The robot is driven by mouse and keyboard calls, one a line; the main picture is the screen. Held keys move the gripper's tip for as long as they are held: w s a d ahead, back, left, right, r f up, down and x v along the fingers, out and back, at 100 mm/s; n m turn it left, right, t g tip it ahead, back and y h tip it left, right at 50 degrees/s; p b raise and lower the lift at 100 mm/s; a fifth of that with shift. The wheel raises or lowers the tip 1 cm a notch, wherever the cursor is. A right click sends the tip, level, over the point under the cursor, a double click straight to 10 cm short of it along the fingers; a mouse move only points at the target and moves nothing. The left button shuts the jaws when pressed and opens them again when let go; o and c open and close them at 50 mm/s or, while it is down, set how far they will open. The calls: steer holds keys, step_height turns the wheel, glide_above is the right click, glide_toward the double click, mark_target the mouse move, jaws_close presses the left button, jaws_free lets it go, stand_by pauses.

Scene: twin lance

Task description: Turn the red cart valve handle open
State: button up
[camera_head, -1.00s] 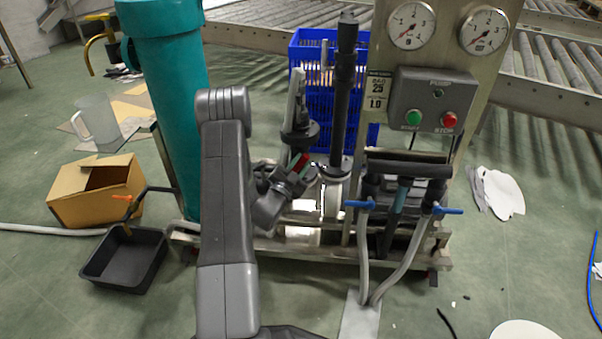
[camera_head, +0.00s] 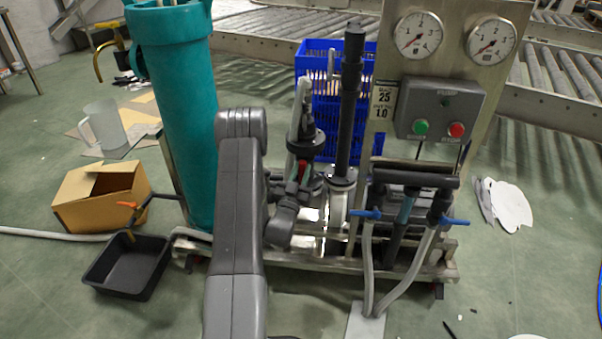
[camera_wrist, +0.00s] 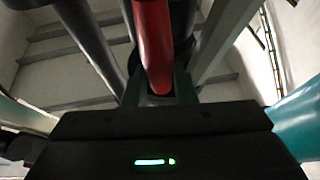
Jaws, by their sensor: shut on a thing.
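The red valve handle (camera_head: 304,171) is on the cart, low on the dark pipework left of the tall black pipe. Only a short part of it shows in the head view. In the wrist view the red handle (camera_wrist: 153,45) runs down from the top edge into the jaws. My gripper (camera_wrist: 160,92) is shut on its near end. In the head view my gripper (camera_head: 299,188) is at the handle, small and partly hidden by dark parts. The valve body behind the handle is hard to make out.
The cart carries a teal cylinder (camera_head: 178,110) on the left and a gauge panel (camera_head: 450,75) on the right. Blue-handled valves (camera_head: 366,214) and grey hoses are right of my arm. A black tray (camera_head: 128,265) and cardboard box (camera_head: 102,200) lie on the floor left.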

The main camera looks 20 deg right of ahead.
steer(key=shift+w+r, duration=0.1)
stand_by(0.3)
steer(key=o, duration=1)
steer(key=shift+a, duration=0.1)
